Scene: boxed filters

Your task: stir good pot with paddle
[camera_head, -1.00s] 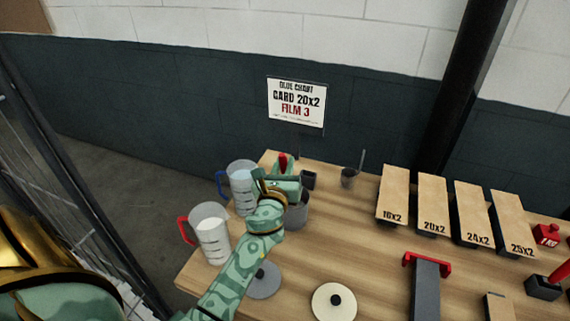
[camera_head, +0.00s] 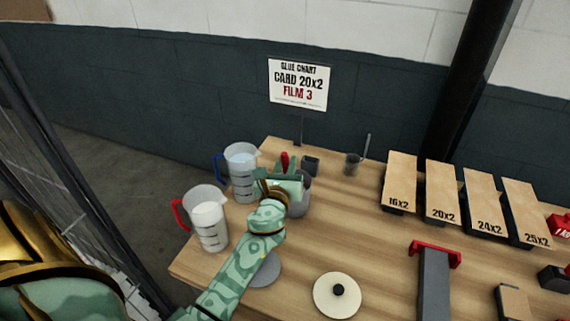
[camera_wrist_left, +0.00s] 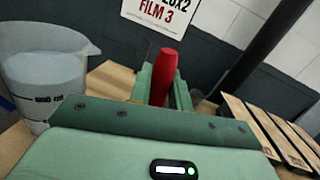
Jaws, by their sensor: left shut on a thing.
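My left gripper (camera_head: 287,178) is shut on the red-handled paddle (camera_head: 285,159), whose red grip stands up between the jaws. In the left wrist view the red handle (camera_wrist_left: 168,72) shows upright between the green fingers. A grey pot (camera_head: 301,200) stands on the table just under and behind the gripper. The paddle's lower end is hidden, so I cannot tell how deep it is in the pot. My right gripper is not in view.
A blue-handled jug (camera_head: 242,176) and a red-handled jug (camera_head: 209,224) stand at the left edge. Two lids, one grey (camera_head: 265,272) and one cream (camera_head: 337,294), lie in front. A small dark cup (camera_head: 311,165), a glass (camera_head: 353,164) and labelled boards (camera_head: 441,190) stand behind and right.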

